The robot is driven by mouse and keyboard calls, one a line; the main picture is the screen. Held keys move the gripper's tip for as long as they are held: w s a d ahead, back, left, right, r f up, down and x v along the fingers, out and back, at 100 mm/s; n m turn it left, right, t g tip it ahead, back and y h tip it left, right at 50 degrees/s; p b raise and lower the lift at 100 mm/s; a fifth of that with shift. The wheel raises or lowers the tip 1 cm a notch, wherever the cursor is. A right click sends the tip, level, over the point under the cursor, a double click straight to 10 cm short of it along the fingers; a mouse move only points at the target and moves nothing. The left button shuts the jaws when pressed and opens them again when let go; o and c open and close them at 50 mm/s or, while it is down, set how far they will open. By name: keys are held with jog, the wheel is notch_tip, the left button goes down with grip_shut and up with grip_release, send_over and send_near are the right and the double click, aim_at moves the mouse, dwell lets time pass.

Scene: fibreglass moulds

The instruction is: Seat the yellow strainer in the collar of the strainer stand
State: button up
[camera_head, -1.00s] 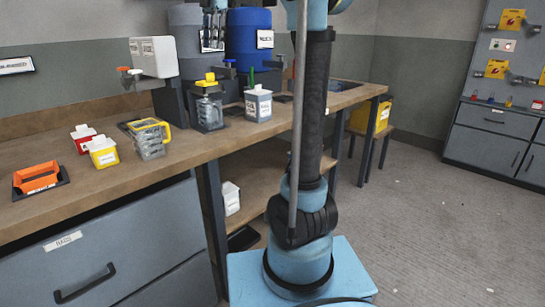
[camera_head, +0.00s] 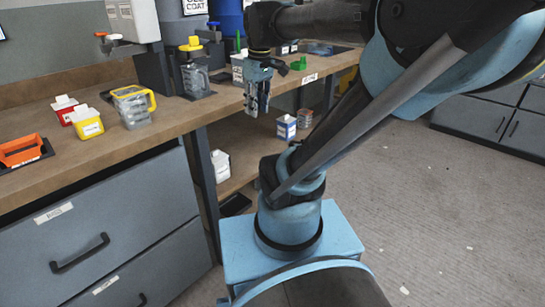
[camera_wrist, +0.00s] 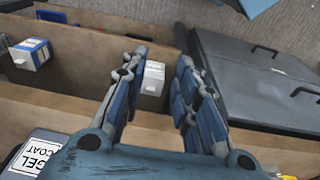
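I cannot tell whether this stand is the strainer stand, and no empty collar is clearly visible. My gripper (camera_head: 256,110) points down at the bench's front edge, to the right of the yellow piece and apart from it. In the wrist view, its fingers (camera_wrist: 160,58) are spread with nothing between them. The yellow piece is not visible in the wrist view.
A green piece (camera_head: 298,63) lies right of my gripper. A blue-and-white box (camera_head: 286,127) is on the lower shelf.

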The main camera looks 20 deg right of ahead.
jog(key=s+d+f+m, duration=0.1)
jog(key=s+f+m, duration=0.2)
jog(key=f, duration=0.4)
jog(key=s+d+f+m, duration=0.2)
jog(key=s+f, duration=0.3)
jog(key=f, duration=0.3)
jog(key=shift+s+m+t+h, duration=0.3)
jog(key=shift+m, duration=0.4)
jog(key=shift+d, duration=0.1)
jog(key=shift+w+f, duration=0.15)
jog(key=shift+w, duration=0.35)
